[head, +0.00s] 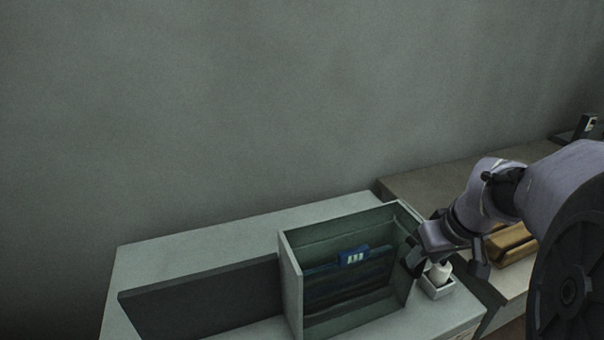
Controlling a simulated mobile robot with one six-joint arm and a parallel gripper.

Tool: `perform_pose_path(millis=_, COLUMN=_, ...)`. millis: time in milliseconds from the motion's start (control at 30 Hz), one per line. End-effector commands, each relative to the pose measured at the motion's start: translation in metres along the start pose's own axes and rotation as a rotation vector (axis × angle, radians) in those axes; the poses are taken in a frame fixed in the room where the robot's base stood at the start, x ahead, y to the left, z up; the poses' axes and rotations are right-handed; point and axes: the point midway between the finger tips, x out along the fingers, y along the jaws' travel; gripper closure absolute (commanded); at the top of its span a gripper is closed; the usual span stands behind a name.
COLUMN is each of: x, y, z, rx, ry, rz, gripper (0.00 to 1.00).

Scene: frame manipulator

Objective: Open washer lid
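No part is plainly recognisable as a washer lid. A pale open-fronted box (291,290) stands on the white counter, with dark greenish inner walls and a dark slatted thing inside that bears a blue panel (353,256) with light marks. A flat dark panel (200,301) stands upright on the counter, against the box's left side. My gripper (415,262) is at the box's right wall, close to its upper right edge. I cannot tell whether it touches the wall. The fingers are dark and partly hidden, so their opening does not show.
A small white tray (437,291) with a white rounded item (440,272) stands just right of the box, under my wrist. A brown block-like object (511,246) lies farther right, partly behind my arm. The white counter (165,259) is clear behind the dark panel. A grey wall is behind.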

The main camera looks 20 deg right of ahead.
Motion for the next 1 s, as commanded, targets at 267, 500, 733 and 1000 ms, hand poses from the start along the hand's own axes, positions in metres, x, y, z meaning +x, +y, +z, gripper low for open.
perform_pose_path(millis=267, x=0.047, y=0.000, z=0.000, rx=0.001, ry=0.000, rz=-0.001, gripper=0.62)
perform_pose_path(millis=500, x=0.051, y=0.000, z=-0.001, rx=0.001, ry=0.001, rz=0.000, gripper=0.62)
perform_pose_path(millis=733, x=0.051, y=0.000, z=-0.001, rx=0.001, ry=0.001, rz=0.000, gripper=0.86)
perform_pose_path(millis=1000, x=0.051, y=0.000, z=0.000, rx=0.001, ry=0.001, rz=0.000, gripper=1.00)
